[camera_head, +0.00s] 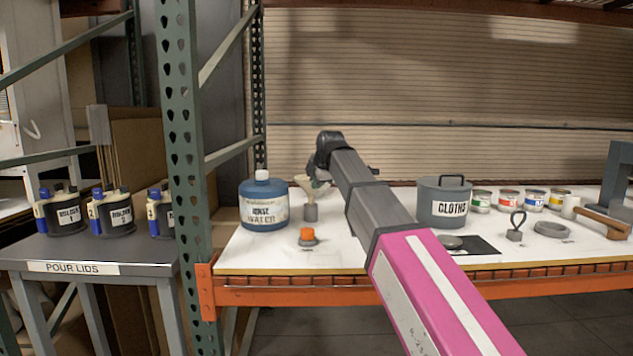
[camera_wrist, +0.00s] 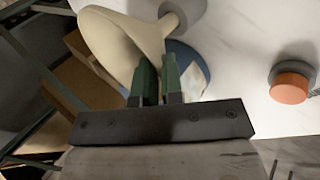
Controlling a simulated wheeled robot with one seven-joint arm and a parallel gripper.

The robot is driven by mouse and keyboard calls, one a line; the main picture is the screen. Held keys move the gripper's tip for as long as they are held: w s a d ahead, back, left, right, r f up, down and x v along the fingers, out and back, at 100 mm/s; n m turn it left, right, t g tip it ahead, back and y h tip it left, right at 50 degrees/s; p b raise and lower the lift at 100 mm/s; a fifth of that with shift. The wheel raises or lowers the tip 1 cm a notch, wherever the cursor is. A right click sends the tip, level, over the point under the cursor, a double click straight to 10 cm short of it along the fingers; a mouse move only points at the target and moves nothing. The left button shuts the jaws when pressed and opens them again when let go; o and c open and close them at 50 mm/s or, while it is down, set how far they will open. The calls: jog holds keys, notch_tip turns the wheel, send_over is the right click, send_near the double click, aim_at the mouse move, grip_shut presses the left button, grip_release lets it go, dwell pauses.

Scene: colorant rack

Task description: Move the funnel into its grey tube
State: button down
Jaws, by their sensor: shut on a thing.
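The cream funnel (camera_head: 304,183) is at my gripper, directly above the short grey tube (camera_head: 310,212) on the white shelf top. In the wrist view my gripper (camera_wrist: 158,68) has its two green fingers shut on the side of the funnel (camera_wrist: 110,38). The funnel's wide mouth faces left there, and its narrow end points to the grey tube (camera_wrist: 184,10) at the top edge. In the head view my wrist partly hides the funnel. I cannot tell whether the spout is inside the tube or just above it.
A blue rinse water jug (camera_head: 264,204) stands close left of the tube. An orange-topped grey piece (camera_head: 307,237) sits in front. A grey cloths pot (camera_head: 443,202) and several small cans are to the right. A green rack post (camera_head: 183,150) rises at the left.

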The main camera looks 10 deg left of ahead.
jog(key=shift+f, duration=1.9)
jog(key=c, duration=1.2)
grip_release()
jog(key=shift+o, duration=0.2)
